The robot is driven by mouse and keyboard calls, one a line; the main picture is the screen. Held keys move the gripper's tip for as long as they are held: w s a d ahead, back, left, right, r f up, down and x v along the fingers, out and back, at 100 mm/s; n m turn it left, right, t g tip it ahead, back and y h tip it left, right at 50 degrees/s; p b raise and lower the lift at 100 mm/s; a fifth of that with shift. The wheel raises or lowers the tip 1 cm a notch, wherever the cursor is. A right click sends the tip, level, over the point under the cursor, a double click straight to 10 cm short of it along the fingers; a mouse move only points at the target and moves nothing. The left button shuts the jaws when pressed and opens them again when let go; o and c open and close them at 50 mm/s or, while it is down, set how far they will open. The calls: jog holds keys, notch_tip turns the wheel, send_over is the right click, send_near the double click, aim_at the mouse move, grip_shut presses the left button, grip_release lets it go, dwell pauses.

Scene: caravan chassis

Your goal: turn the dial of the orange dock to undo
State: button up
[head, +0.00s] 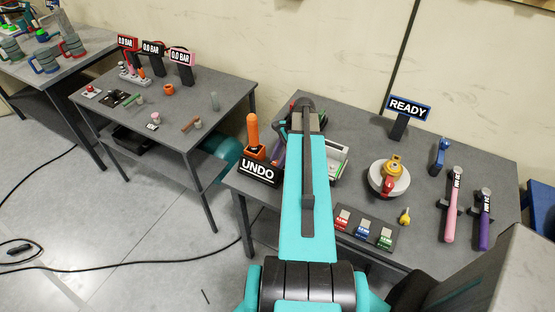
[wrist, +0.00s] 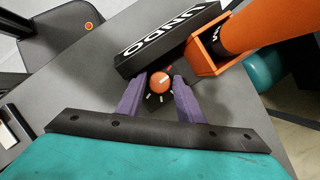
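The orange dock (wrist: 205,58) stands at the upper right of the wrist view, with an orange tool (wrist: 255,22) in it. The tool also shows upright in the head view (head: 253,131). The black UNDO sign (wrist: 172,38) is beside the dock, and it faces forward in the head view (head: 258,173). The round orange dial (wrist: 160,82) sits on a small black base with white marks. My gripper (wrist: 162,84) is open, its two purple fingers on either side of the dial, seemingly with small gaps. In the head view my arm hides the dial.
On the same grey table (head: 348,117) are a READY sign (head: 408,107), a round white base (head: 388,179) with a yellow and red fitting, a panel of coloured blocks (head: 363,230), and pink (head: 453,205) and purple (head: 483,218) handled tools. Another table (head: 190,108) stands left.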

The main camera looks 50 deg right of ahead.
jog(key=shift+f, duration=0.1)
jog(key=c, duration=0.8)
jog(key=shift+o, duration=0.2)
jog(key=shift+w+n, duration=0.1)
jog(key=shift+n, duration=0.2)
jog(key=shift+n+g+b, duration=0.3)
jog(key=shift+n, duration=0.3)
jog(key=shift+n+g, duration=0.3)
jog(key=shift+n, duration=0.5)
